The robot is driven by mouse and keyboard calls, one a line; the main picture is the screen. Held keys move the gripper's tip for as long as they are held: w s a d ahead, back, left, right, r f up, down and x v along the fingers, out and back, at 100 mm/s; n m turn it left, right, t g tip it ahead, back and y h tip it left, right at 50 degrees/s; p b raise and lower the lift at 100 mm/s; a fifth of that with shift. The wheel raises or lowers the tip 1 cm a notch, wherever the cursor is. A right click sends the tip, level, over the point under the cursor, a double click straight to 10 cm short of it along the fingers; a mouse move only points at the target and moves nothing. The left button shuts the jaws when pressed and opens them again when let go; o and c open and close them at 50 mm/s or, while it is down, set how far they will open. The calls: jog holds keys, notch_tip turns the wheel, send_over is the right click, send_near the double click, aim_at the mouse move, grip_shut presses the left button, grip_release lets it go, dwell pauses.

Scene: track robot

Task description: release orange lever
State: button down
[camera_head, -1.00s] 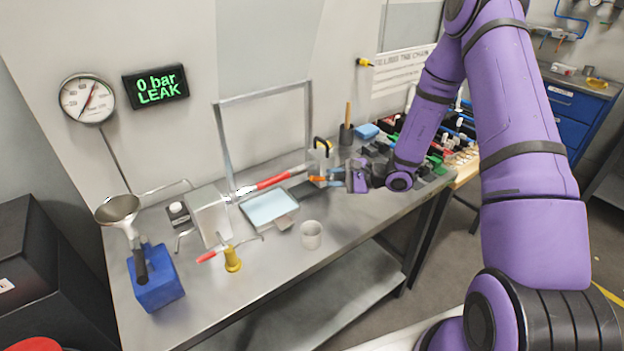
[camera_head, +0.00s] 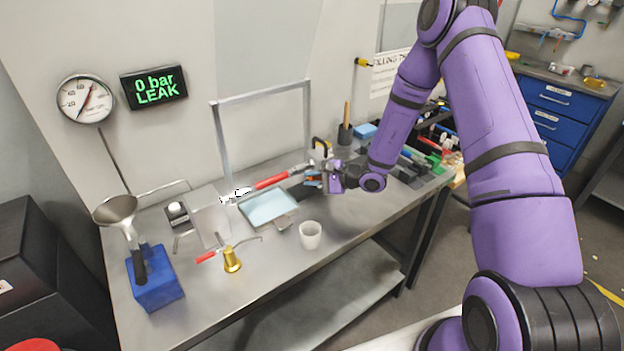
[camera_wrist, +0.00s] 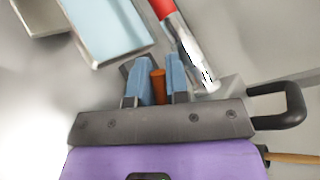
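The orange lever (camera_wrist: 158,86) shows in the wrist view as a short bar between the two blue fingers of my gripper (camera_wrist: 160,78). It fills the gap between them, and the fingers look shut on its sides. In the head view my gripper (camera_head: 313,178) is at the lever's place, above the back of the steel bench, just right of the red handle. There the fingers and gripper body mostly hide the lever.
A long red handle (camera_head: 271,181) lies close left of the fingers, with a light blue tray (camera_head: 268,208) below it. A white cup (camera_head: 310,236) and a brass piece (camera_head: 232,262) stand nearer on the bench. A display (camera_head: 154,87) reads "0 bar LEAK".

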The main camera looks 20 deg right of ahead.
jog(key=shift+d+r+m+y, duration=0.3)
jog(key=shift+r+m+y, duration=0.15)
jog(key=shift+m+y, duration=0.05)
jog(key=c, duration=1.4)
grip_release()
jog(key=shift+d, duration=0.1)
jog(key=v, duration=1)
jog(key=shift+s+d, duration=0.2)
jog(key=shift+d, duration=0.05)
